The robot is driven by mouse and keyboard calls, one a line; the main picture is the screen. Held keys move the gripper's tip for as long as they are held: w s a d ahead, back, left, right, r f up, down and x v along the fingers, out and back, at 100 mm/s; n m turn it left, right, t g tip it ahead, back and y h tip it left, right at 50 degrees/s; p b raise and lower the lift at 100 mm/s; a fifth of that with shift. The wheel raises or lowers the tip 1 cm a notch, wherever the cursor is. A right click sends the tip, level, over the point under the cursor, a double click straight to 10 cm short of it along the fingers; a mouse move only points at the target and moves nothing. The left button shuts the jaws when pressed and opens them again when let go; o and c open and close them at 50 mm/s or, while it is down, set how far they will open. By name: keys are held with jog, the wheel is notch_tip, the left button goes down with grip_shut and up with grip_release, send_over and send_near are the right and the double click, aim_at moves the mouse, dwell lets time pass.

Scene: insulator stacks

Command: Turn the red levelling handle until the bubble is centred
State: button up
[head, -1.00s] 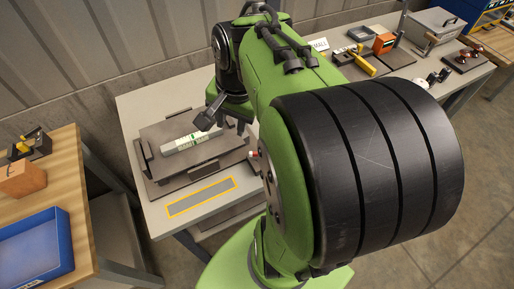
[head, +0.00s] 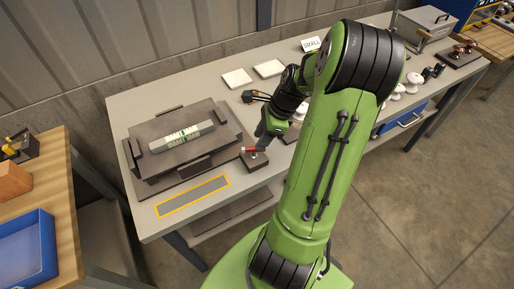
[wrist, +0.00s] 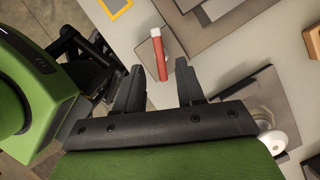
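The red levelling handle (head: 250,149) stands out from a small dark block (head: 256,161) at the right of a stepped grey plate (head: 140,176). A pale level with green marks (head: 182,136) lies on the plate; its bubble is too small to read. My gripper (head: 263,137) is just above and to the right of the handle in the head view. In the wrist view my gripper (wrist: 158,78) is open, its two dark fingers apart. The red handle (wrist: 160,52) lies between and beyond the fingertips, with no clear contact.
A yellow-framed grey strip (head: 193,196) lies at the table's front edge. White square dishes (head: 269,68) and a "SMALL" sign (head: 312,45) stand behind my arm. White insulators (head: 398,90) are to the right. A wooden bench with a blue tray (head: 28,255) is at the left.

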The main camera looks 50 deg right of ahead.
aim_at(256, 154)
jog(key=x, duration=0.3)
jog(key=shift+w+a+f+b, duration=0.1)
jog(key=shift+f+b, duration=0.25)
grip_shut()
jog(key=shift+r+p, duration=0.1)
jog(key=shift+p, duration=0.25)
jog(key=n+g+p, duration=0.1)
jog(key=n+p, duration=0.1)
jog(key=n, duration=0.1)
jog(key=shift+w+r+y, duration=0.1)
jog(key=shift+y, duration=0.2)
jog(key=n+p, duration=0.1)
jog(key=n+g+p, duration=0.1)
jog(key=n, duration=0.1)
jog(key=n+g+p, duration=0.1)
jog(key=n, duration=0.1)
jog(key=shift+w, duration=0.25)
jog(key=shift+n, duration=0.3)
